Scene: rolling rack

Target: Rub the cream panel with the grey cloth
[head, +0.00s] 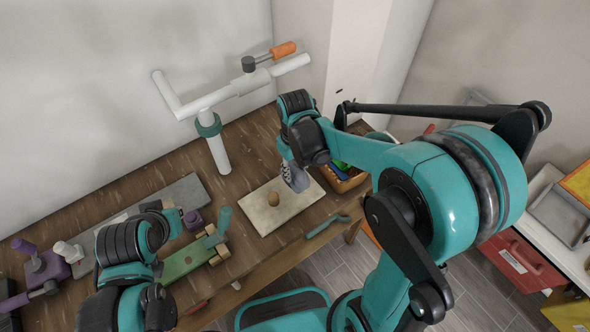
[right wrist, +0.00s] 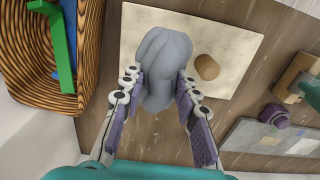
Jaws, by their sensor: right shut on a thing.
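The cream panel (head: 262,214) lies flat on the wooden table; it also shows in the right wrist view (right wrist: 240,80). The grey cloth (right wrist: 163,50) is a bunched, folded bundle over the panel's left part in that view, and part of it shows in the head view (head: 298,180). My right gripper (right wrist: 160,76) is shut on the cloth, one finger on each side. Whether the cloth touches the panel is hard to tell. A small brown round piece (head: 273,199) sits on the panel beside the cloth. My left gripper (head: 172,222) is at the left; its fingers are unclear.
A wicker basket (right wrist: 85,80) with green and blue things stands close beside the panel. A green block with tan pieces (head: 185,260), a grey board (head: 185,190) and purple tools (head: 40,264) lie left. A white pipe stand (head: 215,150) rises behind. A teal-handled tool (head: 327,226) lies near the front edge.

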